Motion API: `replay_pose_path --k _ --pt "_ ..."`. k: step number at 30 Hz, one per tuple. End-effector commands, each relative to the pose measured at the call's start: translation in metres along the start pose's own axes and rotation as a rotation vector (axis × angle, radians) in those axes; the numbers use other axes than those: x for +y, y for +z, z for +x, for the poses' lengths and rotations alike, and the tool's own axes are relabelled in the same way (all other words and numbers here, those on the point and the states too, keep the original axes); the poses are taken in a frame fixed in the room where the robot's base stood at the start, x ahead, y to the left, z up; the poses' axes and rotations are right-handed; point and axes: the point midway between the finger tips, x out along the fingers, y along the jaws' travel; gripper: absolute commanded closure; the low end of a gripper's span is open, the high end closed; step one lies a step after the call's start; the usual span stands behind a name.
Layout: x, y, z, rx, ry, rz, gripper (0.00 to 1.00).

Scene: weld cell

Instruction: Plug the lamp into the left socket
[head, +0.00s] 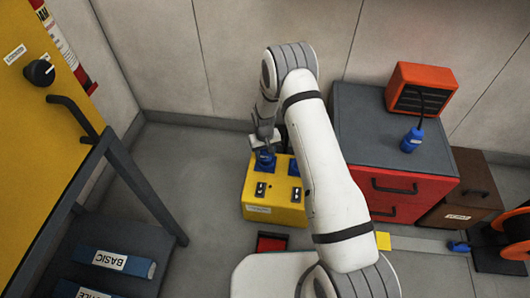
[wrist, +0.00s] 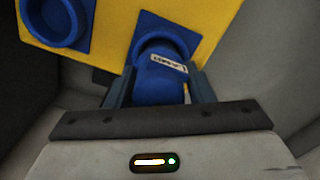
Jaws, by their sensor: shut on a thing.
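A yellow socket box (head: 275,208) stands on the floor with two blue sockets on top and two black switches. My gripper (head: 265,150) is at its left socket, above the box. In the wrist view my gripper (wrist: 157,92) is shut on a blue plug (wrist: 160,90) with a white label, whose text is hard to read. The plug lines up with a blue socket (wrist: 165,35), its end at the socket's mouth; I cannot tell how deep it sits. The other socket (wrist: 57,20) looks empty there; it is the right socket (head: 294,168) in the head view. The lamp itself is not identifiable.
An orange heater (head: 421,88) with a blue plug (head: 412,140) sits on a grey-topped red cabinet (head: 365,125). An orange reel (head: 515,240) and another blue plug (head: 458,247) are at right. A yellow cabinet (head: 50,130) and dark shelf stand left. Floor left of the box is clear.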

Motion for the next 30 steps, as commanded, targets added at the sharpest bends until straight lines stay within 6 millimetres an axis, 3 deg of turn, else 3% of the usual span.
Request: replay_pose_path --k 20,21,24,30 --pt "-0.001 0.0 0.013 0.001 0.0 -0.001 0.81" --pt "-0.001 -0.001 0.012 0.001 0.0 -0.001 0.49" --pt "-0.001 0.0 0.012 0.001 0.0 -0.001 0.43" --pt "-0.001 0.0 0.012 0.0 0.0 -0.001 0.43"
